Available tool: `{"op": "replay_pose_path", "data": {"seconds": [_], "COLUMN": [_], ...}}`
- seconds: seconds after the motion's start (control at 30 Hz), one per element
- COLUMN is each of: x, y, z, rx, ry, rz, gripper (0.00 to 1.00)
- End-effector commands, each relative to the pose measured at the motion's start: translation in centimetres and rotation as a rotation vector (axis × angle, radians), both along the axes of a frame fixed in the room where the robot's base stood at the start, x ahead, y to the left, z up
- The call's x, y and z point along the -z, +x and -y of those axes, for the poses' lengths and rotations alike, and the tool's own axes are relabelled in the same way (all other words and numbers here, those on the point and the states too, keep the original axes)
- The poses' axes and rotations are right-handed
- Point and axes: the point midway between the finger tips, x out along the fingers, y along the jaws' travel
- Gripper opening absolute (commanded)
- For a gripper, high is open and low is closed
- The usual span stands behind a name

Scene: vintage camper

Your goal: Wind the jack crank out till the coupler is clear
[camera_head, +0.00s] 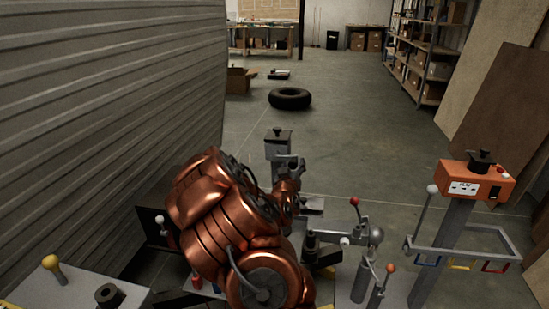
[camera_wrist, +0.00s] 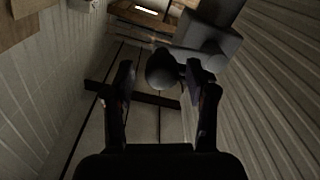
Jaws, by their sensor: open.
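My gripper (camera_wrist: 160,82) is open in the wrist view. A dark rounded knob (camera_wrist: 162,68) shows between its fingertips, closer to the right finger; I cannot tell whether they touch. A grey block (camera_wrist: 205,45) is beside and beyond it. In the head view my copper arm hides much of the middle, and my gripper (camera_head: 288,165) is partly visible beside a grey box with a black knob (camera_head: 278,142), which looks like the jack head.
An orange socket box (camera_head: 478,183) tops a post at right, above a grey rail with coloured hooks (camera_head: 462,263). The ribbed camper wall (camera_head: 100,110) fills the left. A yellow-knobbed lever (camera_head: 52,265) stands lower left.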

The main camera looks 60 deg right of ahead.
Motion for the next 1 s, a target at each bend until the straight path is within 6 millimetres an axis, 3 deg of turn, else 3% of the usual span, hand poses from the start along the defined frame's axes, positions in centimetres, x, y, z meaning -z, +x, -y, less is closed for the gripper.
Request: {"op": "replay_pose_path", "data": {"seconds": [0.53,1.0], "x": [0.1,-0.3], "y": [-1.1,-1.2], "z": [-3.1,-3.3], "rx": [-0.002,-0.001], "ry": [-0.001,-0.001], "rz": [0.001,0.003], "gripper": [0.56,0.56]}}
